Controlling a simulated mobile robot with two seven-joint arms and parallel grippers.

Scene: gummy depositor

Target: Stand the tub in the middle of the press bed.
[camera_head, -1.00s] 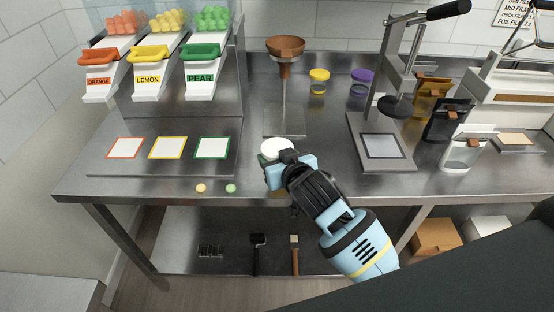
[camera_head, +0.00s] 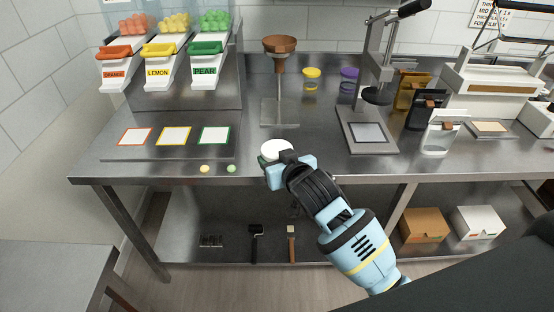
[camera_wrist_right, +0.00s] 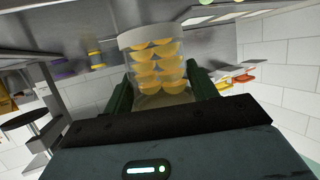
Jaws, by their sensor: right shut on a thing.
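My right gripper (camera_head: 284,161) is shut on the tub (camera_head: 275,147), whose round white top shows in the head view in front of the worktop. In the right wrist view the clear tub (camera_wrist_right: 158,68) stands between the two dark green fingers, with several yellow-orange domed pieces inside. The press (camera_head: 383,60) stands right of the gripper, its black round head raised above the press bed (camera_head: 367,148). The bed's pale square (camera_head: 367,132) is bare. The tub is apart from the bed, to its left and nearer me. My left gripper is out of view.
A funnel stand (camera_head: 280,110) stands behind the tub. Yellow-lidded (camera_head: 312,80) and purple-lidded (camera_head: 349,80) jars are left of the press. A clear pouch on a stand (camera_head: 437,138) is close right of the bed. Two gummies (camera_head: 231,169) lie by the front edge.

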